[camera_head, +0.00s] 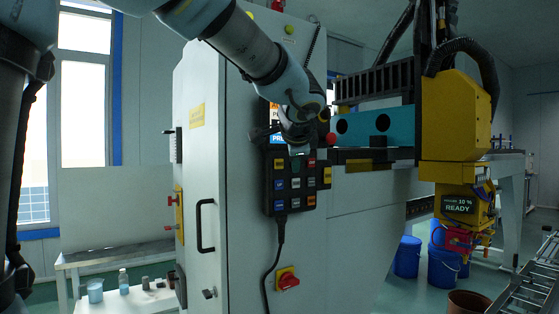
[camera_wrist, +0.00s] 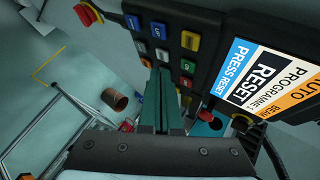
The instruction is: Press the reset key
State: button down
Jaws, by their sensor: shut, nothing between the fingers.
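A dark key pendant (camera_head: 290,205) hangs on the front of the grey cabinet, with rows of coloured keys. In the wrist view the pendant (camera_wrist: 215,52) spans the upper part, and its lit screen (camera_wrist: 265,80) reads "PRESS RESET" and "RESET". In the head view my gripper (camera_head: 298,150) is at the keypad's top; contact is unclear.
A red knob (camera_head: 331,138) stands out at the pendant's upper right. A red and yellow switch (camera_head: 287,279) and a black handle (camera_head: 205,226) are lower on the cabinet. A yellow machine head (camera_head: 458,115) is at right, with blue buckets (camera_head: 407,257) on the floor.

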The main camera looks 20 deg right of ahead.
aim_at(282, 169)
jog(key=shift+w+a+p, duration=0.2)
jog(key=shift+w+p, duration=0.05)
jog(key=shift+w, duration=0.8)
jog(key=shift+w+a+p, duration=0.2)
jog(key=shift+w, duration=0.8)
jog(key=shift+w, duration=0.15)
dwell(0.4)
jog(key=shift+w+a, duration=0.1)
jog(key=shift+w, duration=0.2)
jog(key=shift+w+a, duration=0.1)
jog(key=shift+w, duration=0.3)
dwell(0.6)
dwell(0.4)
jog(key=shift+s+b, duration=0.35)
jog(key=shift+s, duration=0.5)
jog(key=shift+s+d+b, duration=0.2)
jog(key=shift+s+b, duration=0.25)
jog(key=shift+s, duration=0.35)
jog(key=shift+s+d+b, duration=0.25)
jog(key=shift+s+b, duration=0.15)
jog(key=shift+s, duration=0.45)
jog(key=shift+s+d+b, duration=0.2)
jog(key=shift+s+b, duration=0.25)
jog(key=shift+s, duration=0.35)
